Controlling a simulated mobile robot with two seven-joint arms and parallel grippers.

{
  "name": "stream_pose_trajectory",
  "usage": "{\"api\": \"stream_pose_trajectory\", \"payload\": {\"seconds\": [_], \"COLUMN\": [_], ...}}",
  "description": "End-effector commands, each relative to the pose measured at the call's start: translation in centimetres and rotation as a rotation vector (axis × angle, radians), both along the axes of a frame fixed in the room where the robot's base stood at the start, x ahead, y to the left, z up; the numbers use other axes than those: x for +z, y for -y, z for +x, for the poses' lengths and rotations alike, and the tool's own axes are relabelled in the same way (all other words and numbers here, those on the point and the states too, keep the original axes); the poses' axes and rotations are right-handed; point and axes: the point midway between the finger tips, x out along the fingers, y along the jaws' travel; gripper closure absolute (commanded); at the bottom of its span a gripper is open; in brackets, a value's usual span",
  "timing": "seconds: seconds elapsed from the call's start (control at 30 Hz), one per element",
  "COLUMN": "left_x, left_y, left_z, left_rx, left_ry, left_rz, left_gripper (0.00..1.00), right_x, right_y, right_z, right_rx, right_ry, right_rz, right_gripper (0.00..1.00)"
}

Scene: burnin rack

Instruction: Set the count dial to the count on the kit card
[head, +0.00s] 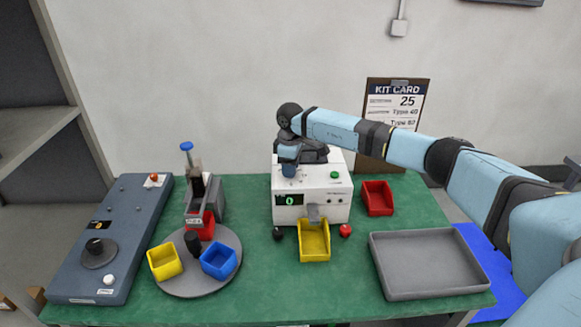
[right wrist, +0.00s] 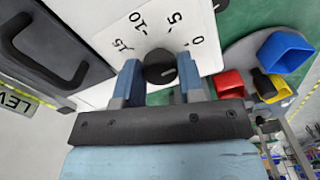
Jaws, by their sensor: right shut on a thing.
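The white counting machine (head: 312,205) stands at the back middle of the table with a green 0 on its display (head: 290,198). In the right wrist view, the black count dial (right wrist: 160,68) sits by a white scale (right wrist: 150,30) with the marks 0, 5, 10 and 15; I cannot tell where it points. My right gripper (right wrist: 160,84) is shut on this dial, one finger each side; in the head view it (head: 289,170) is over the machine's left front top. The kit card (head: 393,105) on the wall reads 25. My left gripper is not in view.
A yellow bin (head: 314,242) stands before the machine, a red bin (head: 377,197) right of it. A grey tray (head: 428,264) is at the right. At the left are a turntable with bins (head: 195,283) and a blue-grey panel (head: 125,230).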

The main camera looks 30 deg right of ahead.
Motion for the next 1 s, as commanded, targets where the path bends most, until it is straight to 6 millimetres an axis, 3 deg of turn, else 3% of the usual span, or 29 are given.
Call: {"api": "stream_pose_trajectory", "payload": {"seconds": [1.0], "left_x": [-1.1], "left_y": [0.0], "left_z": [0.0], "left_rx": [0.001], "left_ry": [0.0], "left_rz": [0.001], "left_gripper": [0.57], "right_x": [0.0], "right_y": [0.0], "right_z": [0.0], "right_rx": [0.928], "right_ry": [0.001], "right_rz": [-0.001], "right_gripper": [0.88]}}
